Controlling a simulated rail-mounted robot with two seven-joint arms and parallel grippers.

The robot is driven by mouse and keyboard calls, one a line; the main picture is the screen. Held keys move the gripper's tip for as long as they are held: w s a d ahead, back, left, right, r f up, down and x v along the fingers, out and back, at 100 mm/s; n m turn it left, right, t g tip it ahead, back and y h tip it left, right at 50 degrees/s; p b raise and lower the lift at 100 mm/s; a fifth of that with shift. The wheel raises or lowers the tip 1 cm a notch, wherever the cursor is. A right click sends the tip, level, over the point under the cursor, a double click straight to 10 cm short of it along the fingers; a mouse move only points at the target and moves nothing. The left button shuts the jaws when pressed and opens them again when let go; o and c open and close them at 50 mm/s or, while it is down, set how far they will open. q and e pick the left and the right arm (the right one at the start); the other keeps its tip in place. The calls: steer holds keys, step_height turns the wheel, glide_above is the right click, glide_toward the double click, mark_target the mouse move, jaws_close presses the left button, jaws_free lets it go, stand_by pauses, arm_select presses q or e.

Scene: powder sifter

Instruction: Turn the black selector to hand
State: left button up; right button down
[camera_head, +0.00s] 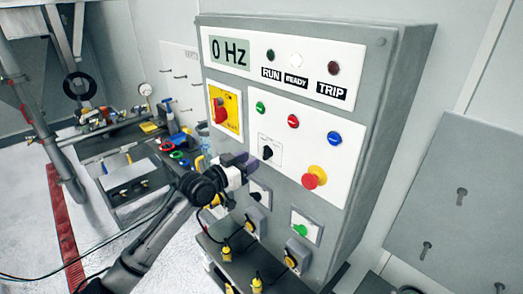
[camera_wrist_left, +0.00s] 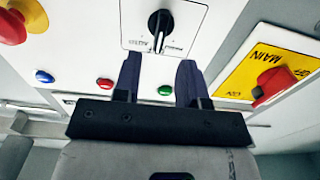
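The black selector (camera_head: 267,152) sits on a small white plate on the control panel, below the green button. In the left wrist view the black selector (camera_wrist_left: 160,26) is seen close up, with a white mark on its handle pointing down the picture; its plate lettering is upside down and too small to read surely. My left gripper (camera_head: 243,163) is at the panel, just left of and below the selector. In the wrist view my left gripper (camera_wrist_left: 160,62) is open, with two dark fingers apart and nothing between them; the knob lies beyond the fingertips. My right gripper is not in view.
A red-and-yellow main switch (camera_head: 222,108), green button (camera_head: 260,107), red button (camera_head: 293,121), blue button (camera_head: 334,138) and emergency stop (camera_head: 315,177) surround the selector. The display (camera_head: 230,51) reads 0 Hz. Another black knob (camera_head: 256,196) is below. A cluttered bench (camera_head: 125,140) stands at left.

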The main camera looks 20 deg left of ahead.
mark_target(266, 153)
arm_select(q)
steer(key=shift+p+x, duration=0.4)
steer(key=shift+x, duration=2.35)
jaws_close()
